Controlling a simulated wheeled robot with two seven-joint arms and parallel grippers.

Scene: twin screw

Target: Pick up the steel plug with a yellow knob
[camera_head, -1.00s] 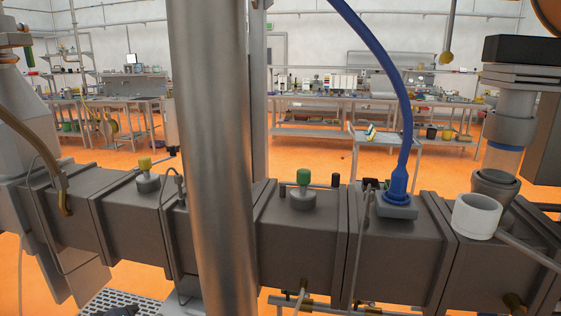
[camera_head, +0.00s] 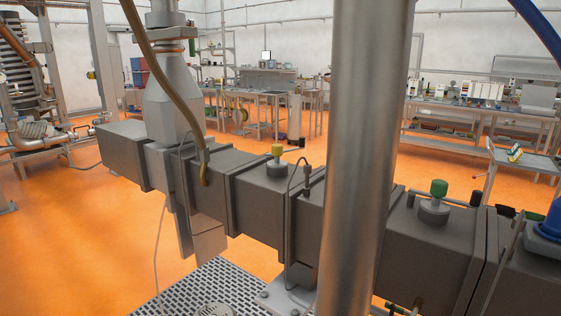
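The steel plug with a yellow knob (camera_head: 277,163) sits upright on top of the grey machine barrel (camera_head: 258,193), left of the thick steel column. Its yellow knob is on top and its round steel base rests on the barrel's top face. A similar plug with a green knob (camera_head: 435,204) sits on the barrel to the right of the column. Neither of my grippers shows in the head view.
A vertical steel column (camera_head: 362,150) stands in front of the barrel and hides part of it. A brown hose (camera_head: 172,75) drops to the barrel at left. A perforated metal plate (camera_head: 205,290) lies below. Orange floor (camera_head: 90,235) is open at left.

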